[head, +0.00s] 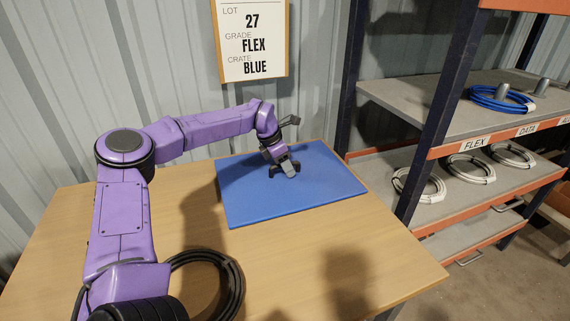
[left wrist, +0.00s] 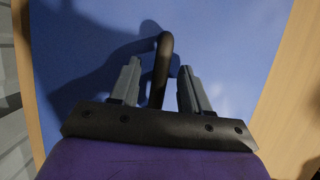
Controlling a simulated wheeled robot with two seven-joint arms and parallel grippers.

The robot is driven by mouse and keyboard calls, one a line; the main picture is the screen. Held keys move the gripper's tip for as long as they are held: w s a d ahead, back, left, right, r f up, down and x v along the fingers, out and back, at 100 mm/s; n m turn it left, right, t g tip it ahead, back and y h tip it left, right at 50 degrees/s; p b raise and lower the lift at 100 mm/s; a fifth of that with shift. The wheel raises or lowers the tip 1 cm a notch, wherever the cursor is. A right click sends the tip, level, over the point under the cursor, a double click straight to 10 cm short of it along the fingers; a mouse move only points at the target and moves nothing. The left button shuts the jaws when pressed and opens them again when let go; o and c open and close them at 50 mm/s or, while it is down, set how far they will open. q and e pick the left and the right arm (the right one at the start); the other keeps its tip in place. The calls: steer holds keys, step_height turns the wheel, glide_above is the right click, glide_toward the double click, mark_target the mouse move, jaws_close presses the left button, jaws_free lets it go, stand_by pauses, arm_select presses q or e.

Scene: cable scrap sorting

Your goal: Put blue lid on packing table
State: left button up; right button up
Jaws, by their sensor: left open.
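The blue lid (head: 310,197) is a flat rectangular panel lying on the wooden table (head: 150,215). It also fills most of the left wrist view (left wrist: 245,45). A dark bar handle (left wrist: 163,60) rises from the lid. My left gripper (head: 286,169) is down at the handle. In the left wrist view the two grey fingers (left wrist: 160,85) stand apart, one on each side of the handle, with gaps visible between them and it. In the head view the gripper partly hides the handle. My right gripper is not in view.
A black cable coil (head: 232,283) lies on the table's near side. A rack (head: 440,120) stands at right with a blue coil (head: 500,98) above and white coils (head: 471,169) below. A card (head: 252,42) reading lot 27, FLEX, BLUE hangs behind. The table's right front is clear.

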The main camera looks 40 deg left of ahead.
arm_select(q)
steer(key=v, duration=1.2)
